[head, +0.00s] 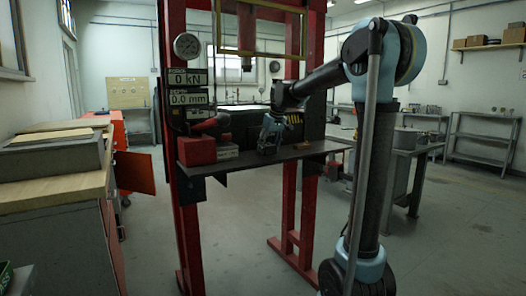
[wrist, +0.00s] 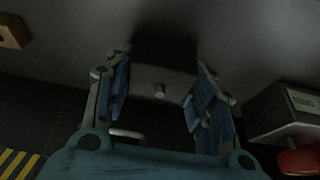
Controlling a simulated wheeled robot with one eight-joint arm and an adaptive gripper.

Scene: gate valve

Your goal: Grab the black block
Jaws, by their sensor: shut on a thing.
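The black block (wrist: 165,52) is in the upper middle of the wrist view, with a small round knob on its near face. My gripper (wrist: 162,80) has its two blue-padded fingers on either side of the block and is shut on it. In the head view my gripper (head: 269,134) is low over the dark shelf (head: 290,152) of the red press frame. The block cannot be made out clearly there, and its underside is hidden.
The grey box also shows at the right of the wrist view (wrist: 283,108). A brown block (wrist: 12,32) lies at upper left there. A red press upright (head: 181,100) rises at the left.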

